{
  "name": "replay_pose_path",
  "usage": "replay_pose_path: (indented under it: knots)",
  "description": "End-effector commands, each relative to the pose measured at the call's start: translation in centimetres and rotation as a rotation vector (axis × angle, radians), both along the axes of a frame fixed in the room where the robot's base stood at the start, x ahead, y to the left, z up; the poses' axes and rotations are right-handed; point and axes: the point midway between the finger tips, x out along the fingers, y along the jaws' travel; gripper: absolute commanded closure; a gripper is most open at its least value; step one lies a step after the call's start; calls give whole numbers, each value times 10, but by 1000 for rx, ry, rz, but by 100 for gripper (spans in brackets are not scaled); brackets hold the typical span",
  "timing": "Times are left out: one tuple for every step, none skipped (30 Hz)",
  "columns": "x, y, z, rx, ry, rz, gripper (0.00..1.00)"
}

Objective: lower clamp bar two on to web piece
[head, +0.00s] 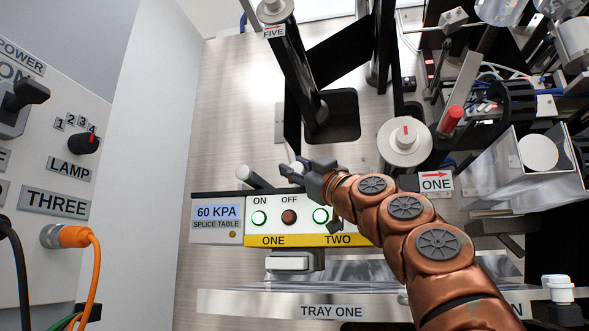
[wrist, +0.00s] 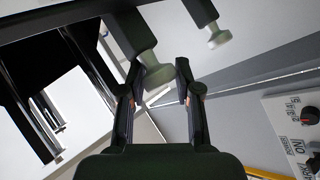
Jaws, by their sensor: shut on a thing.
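My gripper (head: 303,170) is at the back edge of the splice table, above the TWO end of its panel. In the wrist view my gripper (wrist: 160,85) has its fingers closed about the pale grey handle (wrist: 152,62) of clamp bar two, which hangs from a dark bar. In the head view the fingers mostly hide that handle. A second, similar handle (wrist: 217,38) stands free; in the head view a grey handle (head: 253,177) stands tilted at the ONE end. The black web (head: 291,120) runs down toward the table behind my gripper. Contact between bar and web is hidden.
The splice table panel (head: 217,225) has lit green and dark red buttons and reads 60 KPA. TRAY ONE (head: 260,303) lies in front. A white-capped roller (head: 404,140) stands right of my gripper, a FIVE-labelled post (head: 298,75) behind. Bare metal plate (head: 235,100) is clear at left.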

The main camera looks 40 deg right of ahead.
Motion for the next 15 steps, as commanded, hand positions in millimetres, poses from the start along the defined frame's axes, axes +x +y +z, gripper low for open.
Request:
replay_pose_path:
  knots:
    - [3, 2, -6, -4, 11, 5, 100]
    - [3, 2, -7, -4, 11, 5, 100]
    - [3, 2, -7, -4, 12, 5, 100]
    - [4, 2, -7, -4, 13, 6, 100]
    - [4, 2, -7, -4, 13, 6, 100]
    - [4, 2, -8, -5, 13, 7, 100]
    - [4, 2, -8, -5, 13, 7, 100]
    - [5, 2, -8, -4, 15, 7, 100]
    - [5, 2, -8, -4, 15, 7, 100]
    - [5, 2, -9, -5, 15, 8, 100]
    - [5, 2, -9, -5, 15, 8, 100]
    - [5, 2, -9, -5, 17, 8, 100]
    - [6, 2, -9, -5, 17, 8, 64]
    - [6, 2, -9, -4, 17, 9, 61]
    - [6, 2, -9, -3, 16, 8, 57]
